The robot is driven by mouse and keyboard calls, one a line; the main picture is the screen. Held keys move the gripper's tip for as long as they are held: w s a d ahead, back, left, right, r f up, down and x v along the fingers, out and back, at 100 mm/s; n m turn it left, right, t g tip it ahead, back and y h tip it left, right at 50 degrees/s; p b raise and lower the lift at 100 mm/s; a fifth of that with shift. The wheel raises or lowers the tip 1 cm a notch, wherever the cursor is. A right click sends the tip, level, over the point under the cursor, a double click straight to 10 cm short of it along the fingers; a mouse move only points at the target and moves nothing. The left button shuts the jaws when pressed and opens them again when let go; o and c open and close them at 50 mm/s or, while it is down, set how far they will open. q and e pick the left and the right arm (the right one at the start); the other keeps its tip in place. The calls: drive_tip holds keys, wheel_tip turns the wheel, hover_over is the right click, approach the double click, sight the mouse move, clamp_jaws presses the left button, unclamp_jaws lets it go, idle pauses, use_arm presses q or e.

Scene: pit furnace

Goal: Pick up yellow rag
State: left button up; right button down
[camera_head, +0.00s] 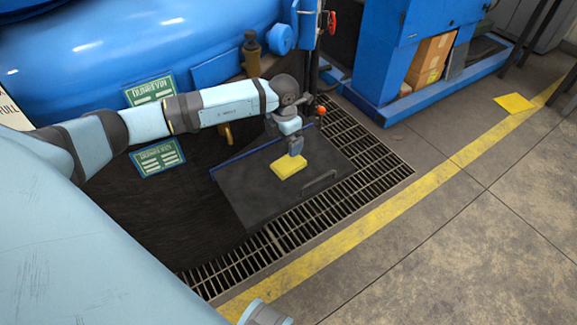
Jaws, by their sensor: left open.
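The yellow rag (287,166) is a small folded pad lying on a dark flat plate (255,200). My left arm comes in from the left, and its left gripper (297,153) points down just above the rag's far right edge. The left gripper is open. It is too small in view to tell whether the fingertips touch the rag. My right gripper is not in view.
A metal floor grating (345,200) runs around the plate, and a yellow line (390,207) crosses the floor. A large blue tank (130,45) is behind the arm. A flat yellow sheet (514,103) lies on the floor at right. The grey floor at lower right is clear.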

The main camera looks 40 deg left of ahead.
use_arm(q)
hover_over(286, 164)
drive_tip(key=f, duration=0.5)
drive_tip(key=shift+a+b, duration=0.3)
drive_tip(key=shift+b, duration=0.1)
drive_tip(key=f, duration=0.1)
drive_tip(key=f+b, duration=0.1)
drive_tip(key=f, duration=0.1)
drive_tip(key=shift+s+d+f, duration=0.1)
drive_tip(key=shift+d+f, duration=0.15)
drive_tip(key=shift+d, duration=0.1)
drive_tip(key=shift+a+f, duration=0.1)
drive_tip(key=shift+f, duration=0.65)
drive_tip(key=c, duration=1)
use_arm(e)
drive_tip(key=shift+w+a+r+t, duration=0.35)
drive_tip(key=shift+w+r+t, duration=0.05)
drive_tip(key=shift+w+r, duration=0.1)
